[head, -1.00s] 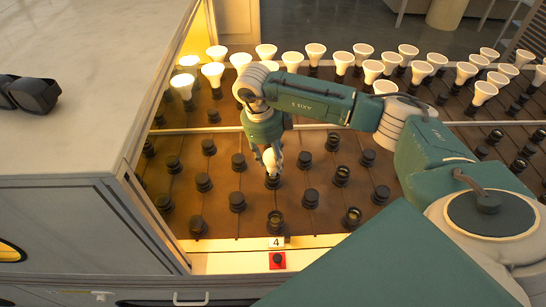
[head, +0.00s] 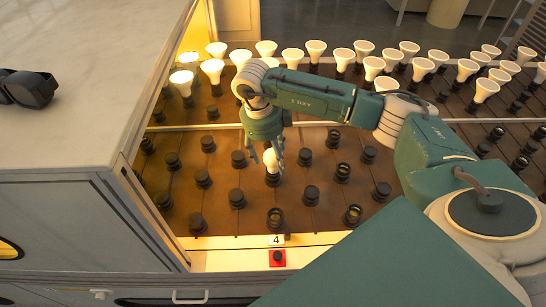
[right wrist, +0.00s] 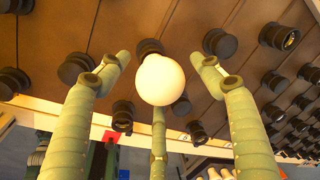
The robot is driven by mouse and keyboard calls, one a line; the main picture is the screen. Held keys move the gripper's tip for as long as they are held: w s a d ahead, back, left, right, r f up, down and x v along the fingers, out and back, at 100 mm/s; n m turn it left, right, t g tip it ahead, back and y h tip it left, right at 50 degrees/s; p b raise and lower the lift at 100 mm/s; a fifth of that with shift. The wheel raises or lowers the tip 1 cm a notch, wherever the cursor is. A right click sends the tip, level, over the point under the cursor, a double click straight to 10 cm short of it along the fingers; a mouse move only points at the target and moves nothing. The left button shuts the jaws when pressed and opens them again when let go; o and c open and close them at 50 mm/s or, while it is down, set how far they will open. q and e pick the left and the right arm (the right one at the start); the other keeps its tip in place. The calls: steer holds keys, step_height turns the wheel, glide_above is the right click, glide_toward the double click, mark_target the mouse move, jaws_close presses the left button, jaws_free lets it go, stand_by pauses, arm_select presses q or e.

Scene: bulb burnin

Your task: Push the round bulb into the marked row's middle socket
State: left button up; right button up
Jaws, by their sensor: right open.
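The round white bulb (head: 271,161) stands upright on a dark socket (head: 272,181), behind an open-topped socket (head: 275,220) in line with the number 4 plate (head: 276,240). How deep the bulb sits is hard to tell. My right gripper (head: 275,158) is open above and around the bulb. In the right wrist view its three fingers (right wrist: 160,85) are spread around the bulb (right wrist: 160,80), with gaps at the sides, and the bulb hides most of its socket. The left gripper is not in view.
Capped and open sockets (head: 238,199) stand close on both sides. A red block with a black knob (head: 277,258) sits at the front edge. A grey cabinet (head: 70,120) stands at left.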

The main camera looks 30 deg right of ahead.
steer(key=r, duration=0.3)
steer(key=a+r, duration=0.1)
steer(key=r, duration=0.3)
steer(key=a+r, duration=0.1)
steer(key=r, duration=0.3)
steer(key=shift+w, duration=0.15)
